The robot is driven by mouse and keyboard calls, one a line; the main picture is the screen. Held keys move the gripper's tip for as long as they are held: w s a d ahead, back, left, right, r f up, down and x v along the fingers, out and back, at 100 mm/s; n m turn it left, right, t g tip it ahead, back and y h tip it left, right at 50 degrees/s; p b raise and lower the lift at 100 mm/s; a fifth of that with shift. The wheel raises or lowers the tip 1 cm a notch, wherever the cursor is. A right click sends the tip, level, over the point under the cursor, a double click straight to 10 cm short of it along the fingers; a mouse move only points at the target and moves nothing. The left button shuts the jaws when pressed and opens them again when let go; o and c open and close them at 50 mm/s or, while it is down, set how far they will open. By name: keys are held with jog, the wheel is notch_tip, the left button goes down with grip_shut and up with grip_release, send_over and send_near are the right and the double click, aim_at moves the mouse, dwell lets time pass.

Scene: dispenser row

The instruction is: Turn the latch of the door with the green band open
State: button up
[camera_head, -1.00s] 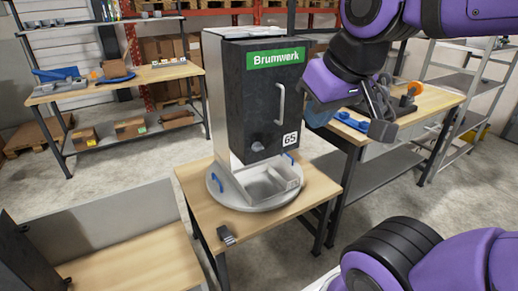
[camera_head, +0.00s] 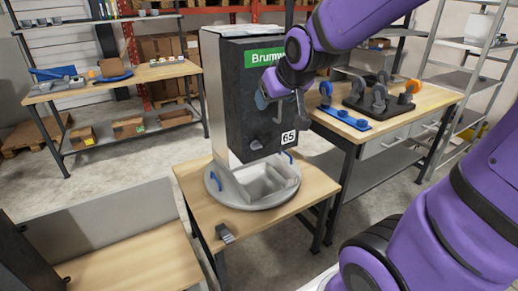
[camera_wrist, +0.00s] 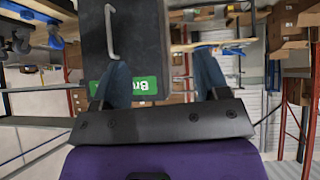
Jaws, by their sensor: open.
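The dispenser's dark door (camera_head: 232,105) carries a green band (camera_head: 255,58) along its top, partly hidden by my arm. A small grey latch knob (camera_head: 255,145) sits low on the door. The door's upright handle is mostly hidden behind my gripper in the head view. My gripper (camera_head: 280,99) is open and empty in front of the door's upper right part, above the latch. The wrist view is upside down: my gripper (camera_wrist: 163,78) has spread blue fingers, with the door (camera_wrist: 145,35), the pale handle (camera_wrist: 111,32) and the green band (camera_wrist: 148,89) beyond. The latch is not clear there.
The dispenser stands on a round grey base (camera_head: 240,198) on a wooden table (camera_head: 195,183), with a grey tray in front. Another bench (camera_head: 425,97) with blue and orange parts stands close on the right.

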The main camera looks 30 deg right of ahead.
aim_at(258, 147)
jog(key=w+d+f+t, duration=0.2)
jog(key=w+d+f, duration=0.1)
jog(key=w+f, duration=0.45)
jog(key=w+d+f+t, duration=0.3)
jog(key=w+d+f, duration=0.1)
jog(key=w+f, duration=0.35)
notch_tip(258, 147, down, 16)
jog(key=s+d+t+y, duration=0.1)
jog(key=d+t, duration=0.2)
jog(key=t, duration=0.1)
jog(key=w, duration=1)
jog(key=shift+w, duration=0.15)
jog(key=c, duration=0.9)
